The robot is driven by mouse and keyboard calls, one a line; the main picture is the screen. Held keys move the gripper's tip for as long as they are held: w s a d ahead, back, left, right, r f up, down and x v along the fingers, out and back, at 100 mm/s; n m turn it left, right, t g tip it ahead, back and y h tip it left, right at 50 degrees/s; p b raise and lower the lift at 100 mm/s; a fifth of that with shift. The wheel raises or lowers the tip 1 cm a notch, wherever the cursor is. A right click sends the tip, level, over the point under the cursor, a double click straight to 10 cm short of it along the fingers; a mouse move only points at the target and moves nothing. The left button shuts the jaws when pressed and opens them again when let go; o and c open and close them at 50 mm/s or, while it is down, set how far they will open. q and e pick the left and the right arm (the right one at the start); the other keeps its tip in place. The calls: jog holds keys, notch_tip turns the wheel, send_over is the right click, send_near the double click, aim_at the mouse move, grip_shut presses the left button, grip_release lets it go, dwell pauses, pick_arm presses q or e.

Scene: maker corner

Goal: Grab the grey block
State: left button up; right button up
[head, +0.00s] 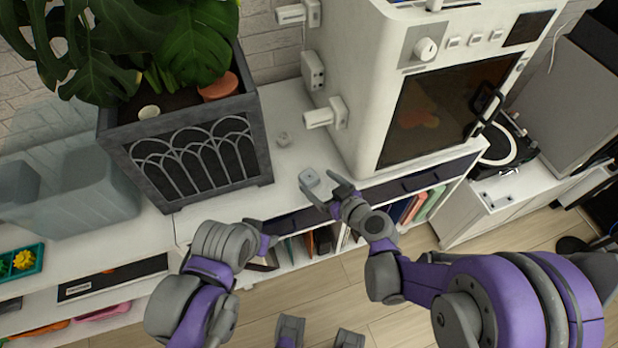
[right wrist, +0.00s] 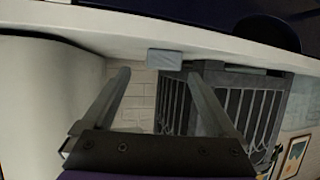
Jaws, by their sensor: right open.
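The light grey block (head: 309,178) sits on the white cabinet top near its front edge, between the planter and the white machine. My right gripper (head: 329,192) is open and empty at the front edge, just right of and nearer than the block. In the right wrist view, which looks upside down, the block (right wrist: 164,58) appears between and beyond the open fingertips (right wrist: 159,78), with no contact visible. My left gripper (head: 262,232) is in front of the cabinet, left of the block; its jaw opening is unclear.
A dark planter (head: 190,162) with a large plant stands left of the block. A white machine (head: 365,90) with a dark door stands right. A translucent bin (head: 75,200) and teal tray (head: 22,266) are at left.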

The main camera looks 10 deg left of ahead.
aim_at(309, 176)
jog(key=x, duration=0.5)
jog(key=shift+s+a, duration=0.2)
jog(key=shift+r, duration=0.1)
jog(key=c, duration=1.5)
